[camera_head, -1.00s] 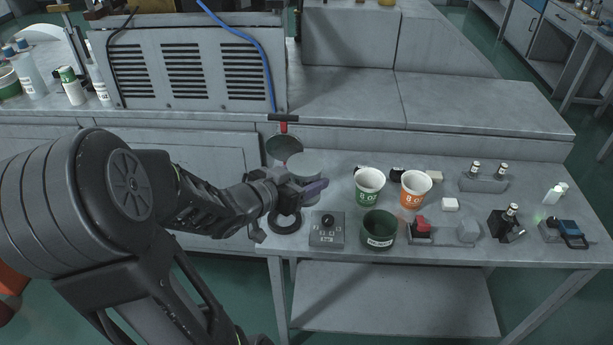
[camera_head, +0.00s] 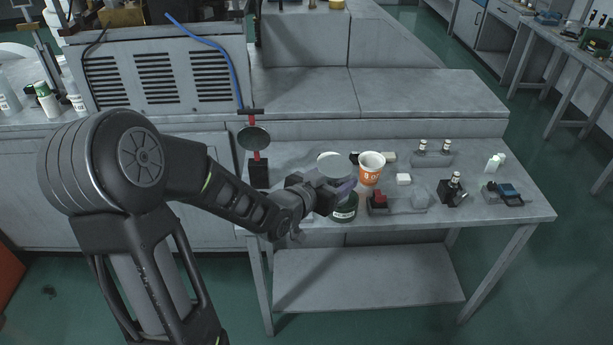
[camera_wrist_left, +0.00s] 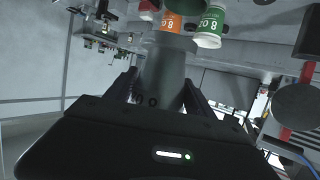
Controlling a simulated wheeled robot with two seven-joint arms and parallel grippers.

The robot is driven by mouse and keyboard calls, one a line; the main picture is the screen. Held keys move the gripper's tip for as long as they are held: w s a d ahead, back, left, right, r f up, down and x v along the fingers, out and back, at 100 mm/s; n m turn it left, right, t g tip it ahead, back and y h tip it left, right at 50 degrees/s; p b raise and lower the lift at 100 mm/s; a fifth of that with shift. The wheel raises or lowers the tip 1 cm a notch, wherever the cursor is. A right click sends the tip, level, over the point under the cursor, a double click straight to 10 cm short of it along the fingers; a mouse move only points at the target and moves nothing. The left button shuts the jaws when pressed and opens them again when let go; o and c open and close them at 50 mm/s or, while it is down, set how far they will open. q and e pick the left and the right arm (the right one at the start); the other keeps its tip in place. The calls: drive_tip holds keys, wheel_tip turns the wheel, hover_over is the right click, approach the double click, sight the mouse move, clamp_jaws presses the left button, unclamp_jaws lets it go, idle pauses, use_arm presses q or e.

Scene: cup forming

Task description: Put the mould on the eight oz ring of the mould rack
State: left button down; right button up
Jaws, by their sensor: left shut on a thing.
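The mould (camera_head: 333,165) is a grey metal cylinder with a pale flat top. My left gripper (camera_head: 345,188) is shut on it and holds it roughly upright. In the head view the mould overlaps the dark green labelled round container (camera_head: 343,213); its height above that container is unclear. In the left wrist view the mould (camera_wrist_left: 166,70) is between the fingers of my left gripper (camera_wrist_left: 165,90). I cannot tell which thing is the mould rack or its eight oz ring; my arm hides part of the bench. My right gripper is not in view.
An orange-marked cup (camera_head: 371,168) stands right of the mould. A green-marked cup (camera_wrist_left: 211,25) shows in the left wrist view. A dark disc on a red stem (camera_head: 253,138) stands left.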

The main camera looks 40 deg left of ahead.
use_arm(q)
drive_tip(key=w+d+f+b, duration=0.2)
drive_tip(key=d+f+b, duration=0.3)
drive_tip(key=f, duration=0.3)
drive_tip(key=w+d+f+b, duration=0.2)
drive_tip(key=d+f+b, duration=0.3)
drive_tip(key=d+f, duration=0.2)
wheel_tip(320, 180, down, 2)
drive_tip(key=shift+w+d+f, duration=0.2)
drive_tip(key=shift+w+d, duration=0.1)
drive_tip(key=shift+d, duration=0.1)
